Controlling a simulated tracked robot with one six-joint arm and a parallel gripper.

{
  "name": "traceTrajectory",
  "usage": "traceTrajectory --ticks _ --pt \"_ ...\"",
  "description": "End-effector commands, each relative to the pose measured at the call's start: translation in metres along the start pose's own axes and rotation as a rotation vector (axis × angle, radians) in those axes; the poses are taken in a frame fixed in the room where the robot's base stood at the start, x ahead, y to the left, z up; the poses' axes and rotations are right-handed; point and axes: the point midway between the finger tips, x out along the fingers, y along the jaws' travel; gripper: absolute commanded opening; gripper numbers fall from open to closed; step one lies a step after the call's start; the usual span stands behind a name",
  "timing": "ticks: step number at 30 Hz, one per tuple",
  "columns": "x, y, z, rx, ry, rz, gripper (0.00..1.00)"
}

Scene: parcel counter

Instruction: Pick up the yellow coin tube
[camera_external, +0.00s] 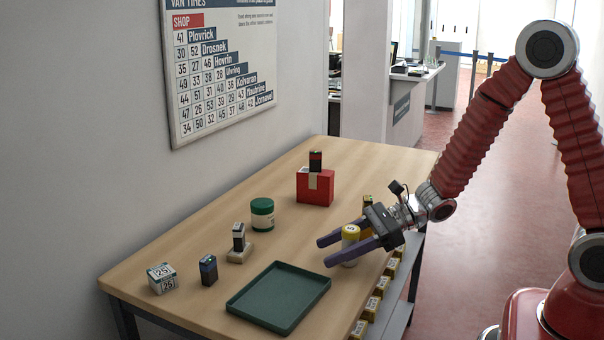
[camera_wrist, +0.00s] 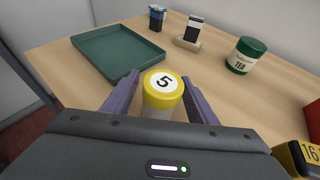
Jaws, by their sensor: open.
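The yellow coin tube (camera_external: 350,236) stands upright on the counter near its right edge. It has a yellow cap and a paler body. In the wrist view the tube (camera_wrist: 162,91) shows a white top marked 5 and sits between the two purple fingers. My gripper (camera_external: 327,252) is open, with one finger on each side of the tube. It also shows in the wrist view (camera_wrist: 165,88). I cannot tell whether either finger touches the tube. The tube's lower part is partly hidden by a finger and by the gripper body.
A green tray (camera_external: 280,297) lies in front of the tube. A green tea jar (camera_external: 262,214), a red box (camera_external: 315,187) with a dark item on top, a dark block on a pale stand (camera_external: 239,241), a small dark block (camera_external: 208,270) and a white cube (camera_external: 162,279) stand apart. A yellow-black box (camera_wrist: 297,158) is close right.

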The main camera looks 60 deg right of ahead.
Motion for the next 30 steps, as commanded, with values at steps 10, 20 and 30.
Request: traceTrajectory --ticks 10,20,30 --pt "-0.0001 0.0001 0.0000 0.000 0.000 0.000 0.32" --pt "-0.0001 0.0000 -0.0001 0.000 0.000 0.000 0.09" --pt "-0.0003 -0.0001 0.0008 -0.001 -0.001 0.000 0.02"
